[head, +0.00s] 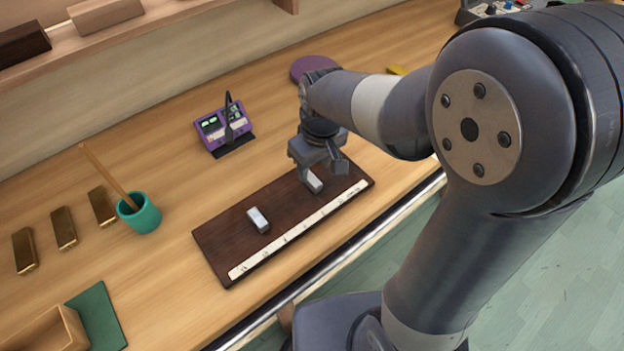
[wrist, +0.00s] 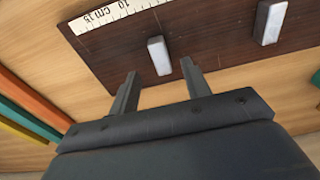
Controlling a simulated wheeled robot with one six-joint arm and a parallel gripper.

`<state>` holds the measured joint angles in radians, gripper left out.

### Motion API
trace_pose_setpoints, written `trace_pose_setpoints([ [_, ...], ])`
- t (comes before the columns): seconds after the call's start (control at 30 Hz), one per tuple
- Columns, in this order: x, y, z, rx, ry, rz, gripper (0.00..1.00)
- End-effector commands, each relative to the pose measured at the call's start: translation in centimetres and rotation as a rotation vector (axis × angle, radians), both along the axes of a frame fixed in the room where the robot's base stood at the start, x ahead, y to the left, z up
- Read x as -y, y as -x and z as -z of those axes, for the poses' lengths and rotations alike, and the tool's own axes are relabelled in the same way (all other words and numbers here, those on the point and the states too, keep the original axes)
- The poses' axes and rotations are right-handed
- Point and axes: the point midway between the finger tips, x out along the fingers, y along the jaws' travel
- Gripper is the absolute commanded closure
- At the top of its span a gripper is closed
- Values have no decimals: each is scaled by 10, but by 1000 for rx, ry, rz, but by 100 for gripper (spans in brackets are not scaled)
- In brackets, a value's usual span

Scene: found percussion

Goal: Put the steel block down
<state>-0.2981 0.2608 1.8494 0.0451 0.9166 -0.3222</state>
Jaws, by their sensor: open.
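Two pale grey steel blocks rest on a dark wooden board (head: 222,234) with a white ruler strip along its front edge. One steel block (head: 314,182) lies near the board's right end, right below my gripper (head: 319,166). In the wrist view this block (wrist: 159,56) shows just beyond my gripper's fingertips (wrist: 159,72), in line with the gap between them. The fingers are apart, with nothing held between them. The other steel block (head: 258,220) lies farther left on the board, and in the wrist view it (wrist: 270,22) is at the upper right.
A purple meter (head: 222,125) stands behind the board, and a purple disc (head: 313,68) lies farther back. A green cup (head: 140,214) with a stick and several brass bars (head: 63,229) are at left. A wooden box (head: 52,330) is front left. Bare bench surrounds the board's left.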

Motion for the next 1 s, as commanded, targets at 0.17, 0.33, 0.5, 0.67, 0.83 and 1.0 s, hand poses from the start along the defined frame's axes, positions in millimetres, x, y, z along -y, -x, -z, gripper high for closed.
trace_pose_setpoints([
  [0.17,-3,-2,23,-5,2,0,55],
  [0.33,-4,-4,43,-2,1,1,55],
  [0.5,-4,-5,48,0,1,1,55],
  [0.67,-4,-5,47,0,1,1,55],
  [0.83,-4,-5,47,0,1,1,69],
  [1.0,-4,-5,47,0,1,1,83],
])
